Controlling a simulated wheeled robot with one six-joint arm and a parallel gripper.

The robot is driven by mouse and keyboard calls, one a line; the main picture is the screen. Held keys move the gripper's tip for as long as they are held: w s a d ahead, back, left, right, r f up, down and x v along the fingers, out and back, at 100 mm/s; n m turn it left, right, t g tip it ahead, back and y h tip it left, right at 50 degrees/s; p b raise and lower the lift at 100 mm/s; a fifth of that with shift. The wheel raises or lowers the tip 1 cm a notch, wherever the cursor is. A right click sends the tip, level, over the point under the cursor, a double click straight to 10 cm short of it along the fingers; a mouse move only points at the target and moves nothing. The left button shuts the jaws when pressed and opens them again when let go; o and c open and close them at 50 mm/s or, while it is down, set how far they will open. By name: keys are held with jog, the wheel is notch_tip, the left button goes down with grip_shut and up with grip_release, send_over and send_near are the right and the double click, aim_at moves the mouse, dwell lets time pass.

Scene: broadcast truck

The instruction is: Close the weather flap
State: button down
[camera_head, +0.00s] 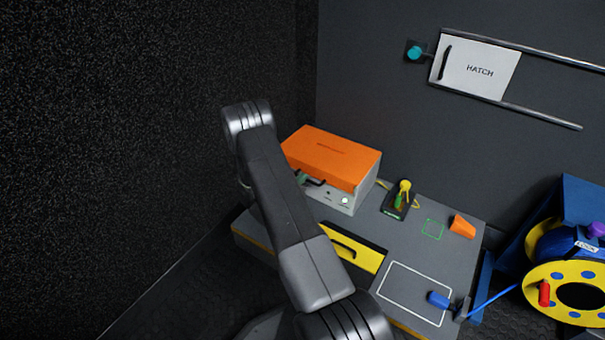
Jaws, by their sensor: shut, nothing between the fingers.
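An orange cover (332,153) with small dark lettering lies over the top of a white box (341,201) on the grey bench; it looks like the weather flap, though I cannot read the lettering. Its front edge hangs over the upper part of the box's front. My arm rises from the bottom and bends at the upper left, in front of the box's left side.
The bench (388,236) holds a yellow-and-green item on a dark base (396,205), an orange wedge (462,226) and a blue plug (438,299). A cable reel (575,290) stands right; a white hatch (478,68) is on the wall.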

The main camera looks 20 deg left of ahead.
jog(key=shift+f, duration=0.45)
dwell(0.3)
jog(key=p+v, duration=0.4)
jog(key=v, duration=0.9)
jog(key=shift+s+f, duration=0.15)
jog(key=shift+s, duration=0.2)
jog(key=shift+w, duration=0.1)
jog(key=b+x, duration=0.4)
jog(key=x, duration=0.9)
jog(key=shift+w, duration=0.3)
jog(key=shift+r, duration=0.3)
jog(key=shift+s+f, duration=0.1)
